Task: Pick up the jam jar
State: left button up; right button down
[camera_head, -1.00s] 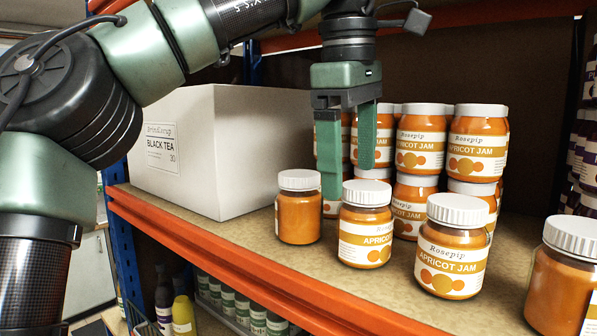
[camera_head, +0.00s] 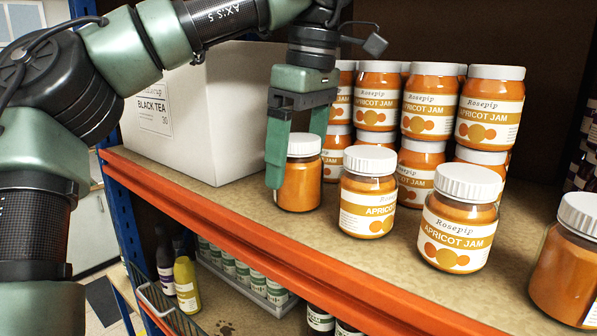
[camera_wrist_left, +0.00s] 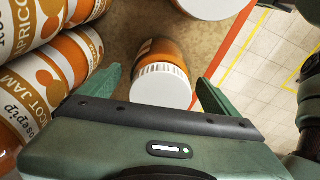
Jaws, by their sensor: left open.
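Several apricot jam jars with white lids stand on the shelf. The leftmost front jam jar (camera_head: 299,186) is orange, with no label facing the head camera. My left gripper (camera_head: 292,165) is open, its green fingers pointing down around this jar. One finger covers the jar's left edge in the head view. In the left wrist view the jar's white lid (camera_wrist_left: 161,87) lies between the two spread fingers (camera_wrist_left: 160,90), with gaps on both sides. The jar stands upright on the shelf. My right gripper is not in view.
More front jars stand to the right: one jar (camera_head: 367,200), another (camera_head: 459,225) and one at the edge (camera_head: 565,265). Stacked jam jars (camera_head: 430,103) stand behind. A white tea box (camera_head: 225,120) is at the left. An orange shelf beam (camera_head: 220,232) runs along the front.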

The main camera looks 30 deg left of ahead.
pick_arm(q)
jog(key=shift+f, duration=0.5)
jog(key=shift+a+f, duration=0.15)
jog(key=shift+f, duration=0.05)
grip_shut()
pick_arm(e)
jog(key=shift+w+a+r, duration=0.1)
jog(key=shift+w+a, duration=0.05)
pick_arm(q)
jog(key=shift+d+r, duration=0.1)
jog(key=shift+d, duration=0.1)
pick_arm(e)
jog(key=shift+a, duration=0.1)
